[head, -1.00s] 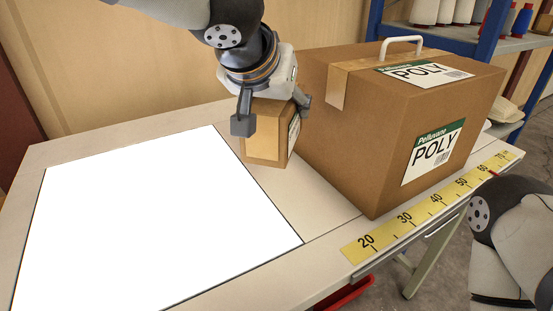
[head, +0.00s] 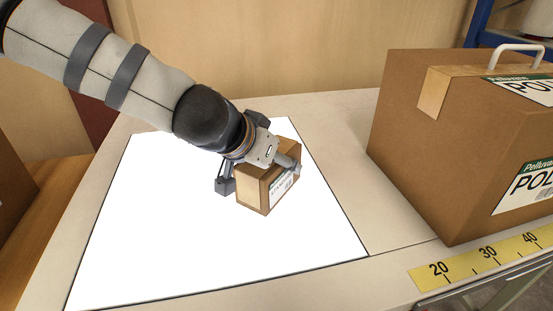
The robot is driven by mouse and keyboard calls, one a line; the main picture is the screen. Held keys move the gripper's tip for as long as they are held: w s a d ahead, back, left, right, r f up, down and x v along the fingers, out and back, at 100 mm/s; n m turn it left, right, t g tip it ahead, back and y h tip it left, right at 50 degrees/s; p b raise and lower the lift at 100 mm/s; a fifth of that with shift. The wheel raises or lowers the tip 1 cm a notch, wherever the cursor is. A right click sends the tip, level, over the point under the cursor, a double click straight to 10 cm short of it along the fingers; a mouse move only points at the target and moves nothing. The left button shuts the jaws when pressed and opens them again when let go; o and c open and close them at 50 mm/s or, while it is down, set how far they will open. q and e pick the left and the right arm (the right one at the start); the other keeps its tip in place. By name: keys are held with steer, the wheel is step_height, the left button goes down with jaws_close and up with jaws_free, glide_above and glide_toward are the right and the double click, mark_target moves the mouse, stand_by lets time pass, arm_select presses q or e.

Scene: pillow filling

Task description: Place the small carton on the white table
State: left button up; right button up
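The small carton (head: 254,191) is a brown box with a green and white label on one side. It is over the right part of the bright white table surface (head: 170,240). Whether its base touches the surface is hard to tell, because the white shows no shadow. My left gripper (head: 258,175) reaches in from the upper left and is around the carton, one finger at its left side and one at its right. It appears shut on the carton. My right gripper is not in view.
A large brown carton (head: 420,150) with a white handle and POLY labels stands on the beige table (head: 345,150) at the right. A yellow measuring strip (head: 470,263) runs along the front edge. The white surface is clear to the left and front of the small carton.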

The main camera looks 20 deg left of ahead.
mark_target(245, 173)
arm_select(q)
steer(key=shift+r, duration=0.15)
steer(key=shift+f, duration=0.3)
steer(key=o, duration=1.3)
steer(key=shift+r, duration=0.1)
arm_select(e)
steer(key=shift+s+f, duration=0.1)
arm_select(q)
steer(key=shift+r, duration=0.15)
steer(key=p+v, duration=0.2)
steer(key=v, duration=0.9)
steer(key=shift+r+p, duration=0.4)
steer(key=shift+s+a+r, duration=0.1)
steer(key=shift+s, duration=0.3)
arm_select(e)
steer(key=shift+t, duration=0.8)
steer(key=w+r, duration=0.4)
